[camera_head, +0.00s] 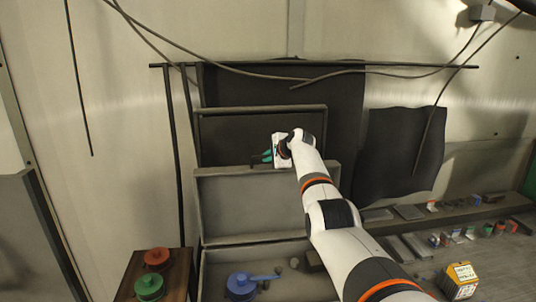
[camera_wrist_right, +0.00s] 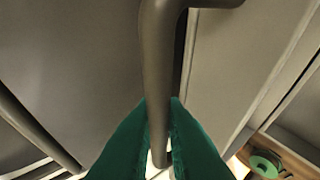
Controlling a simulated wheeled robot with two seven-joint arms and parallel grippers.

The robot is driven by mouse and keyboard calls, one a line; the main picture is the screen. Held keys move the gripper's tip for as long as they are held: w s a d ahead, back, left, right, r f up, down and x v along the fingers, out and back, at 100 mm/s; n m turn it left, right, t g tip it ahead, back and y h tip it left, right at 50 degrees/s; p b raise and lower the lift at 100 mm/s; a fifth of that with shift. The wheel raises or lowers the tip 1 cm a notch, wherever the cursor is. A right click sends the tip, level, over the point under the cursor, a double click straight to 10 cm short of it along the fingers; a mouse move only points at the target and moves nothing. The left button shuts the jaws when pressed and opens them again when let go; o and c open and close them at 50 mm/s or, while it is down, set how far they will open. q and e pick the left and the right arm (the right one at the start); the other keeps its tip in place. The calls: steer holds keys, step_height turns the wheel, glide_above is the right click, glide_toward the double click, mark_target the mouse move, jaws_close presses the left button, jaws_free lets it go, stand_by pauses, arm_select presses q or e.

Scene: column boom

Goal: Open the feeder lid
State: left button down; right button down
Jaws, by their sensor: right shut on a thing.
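My right gripper (camera_head: 266,156) reaches the grey feeder from the right, with its teal fingers at the upper edge of a pale grey panel (camera_head: 240,205). In the right wrist view the teal fingers (camera_wrist_right: 160,108) are closed on a grey bar handle (camera_wrist_right: 160,50), one finger on each side. A dark framed panel (camera_head: 230,135) stands upright behind the gripper. I cannot tell for sure which panel is the lid. The arm and hand hide part of the panels' right side. My left gripper is not in view.
Below are an open tray area with a blue round object (camera_head: 241,287), and a brown stand with red (camera_head: 157,259) and green (camera_head: 149,287) round objects. A yellow box (camera_head: 460,280) and a shelf of small items are at right. Cables hang across the wall above.

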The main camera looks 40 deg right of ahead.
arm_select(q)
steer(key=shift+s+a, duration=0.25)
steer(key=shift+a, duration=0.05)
arm_select(e)
steer(key=shift+a+f, duration=0.15)
steer(key=shift+f, duration=0.05)
steer(key=c, duration=1.7)
jaws_free()
steer(key=shift+o, duration=1.1)
steer(key=shift+w, duration=0.1)
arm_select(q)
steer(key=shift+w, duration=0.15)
arm_select(e)
steer(key=shift+r, duration=0.1)
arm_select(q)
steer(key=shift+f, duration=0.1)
